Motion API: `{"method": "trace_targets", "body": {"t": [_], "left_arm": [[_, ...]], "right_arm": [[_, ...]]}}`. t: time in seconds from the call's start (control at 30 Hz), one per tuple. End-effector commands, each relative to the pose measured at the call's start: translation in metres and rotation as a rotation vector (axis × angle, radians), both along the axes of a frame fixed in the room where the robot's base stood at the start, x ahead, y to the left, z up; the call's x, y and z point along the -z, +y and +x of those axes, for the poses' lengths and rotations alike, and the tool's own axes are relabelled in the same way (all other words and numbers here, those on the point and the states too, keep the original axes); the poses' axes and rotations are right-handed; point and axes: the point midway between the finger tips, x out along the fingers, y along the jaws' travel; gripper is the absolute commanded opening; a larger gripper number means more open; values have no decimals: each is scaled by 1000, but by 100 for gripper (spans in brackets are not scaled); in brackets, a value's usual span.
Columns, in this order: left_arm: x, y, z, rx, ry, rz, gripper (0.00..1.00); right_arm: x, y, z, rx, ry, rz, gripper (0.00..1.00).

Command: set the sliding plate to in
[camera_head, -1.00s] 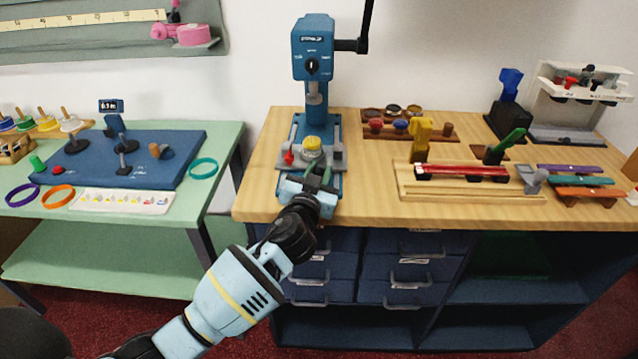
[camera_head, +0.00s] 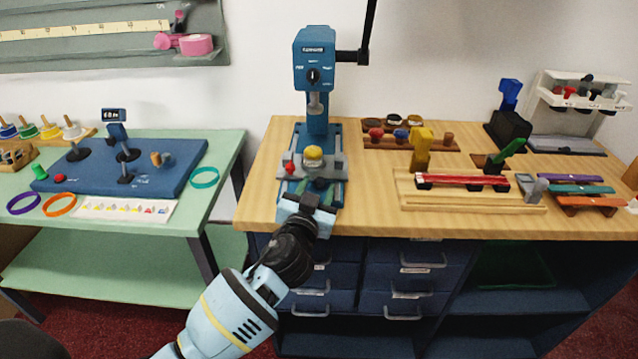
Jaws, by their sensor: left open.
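A blue lever press (camera_head: 314,62) stands on the wooden counter. A grey plate (camera_head: 334,170), which looks like the sliding plate, lies across the press's blue base, in front of the column. A yellow round piece (camera_head: 313,153) sits on it, and a red knob (camera_head: 290,168) is at its left side. My left gripper (camera_head: 318,187) is open and empty at the front end of the base, just in front of the plate. I cannot tell whether its fingertips touch the plate. The plate's front edge is partly hidden by the gripper. My right gripper is not in view.
The press's lever (camera_head: 366,40) rises at its right. A wooden rack with a red bar (camera_head: 462,181) and a yellow block (camera_head: 422,150) stands to the right. A green table (camera_head: 225,150) with a blue panel is at the left, across a gap. Drawers are below the counter.

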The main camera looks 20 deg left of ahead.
Motion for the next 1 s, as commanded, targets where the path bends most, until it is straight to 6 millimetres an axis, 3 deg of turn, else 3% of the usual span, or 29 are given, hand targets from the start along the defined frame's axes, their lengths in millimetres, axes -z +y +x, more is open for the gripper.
{"method": "trace_targets", "body": {"t": [0.3, 0.73, 0.87, 1.0], "left_arm": [[1, -4, -42, 1, 1, -1, 43], [0, -4, -51, 0, 0, 0, 43], [1, 1, -52, -5, -6, 17, 28], [3, 36, -60, -33, -45, 135, 9]], "right_arm": [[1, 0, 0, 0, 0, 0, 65], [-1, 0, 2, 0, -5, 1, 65], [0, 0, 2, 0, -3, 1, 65], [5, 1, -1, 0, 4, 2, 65]]}}
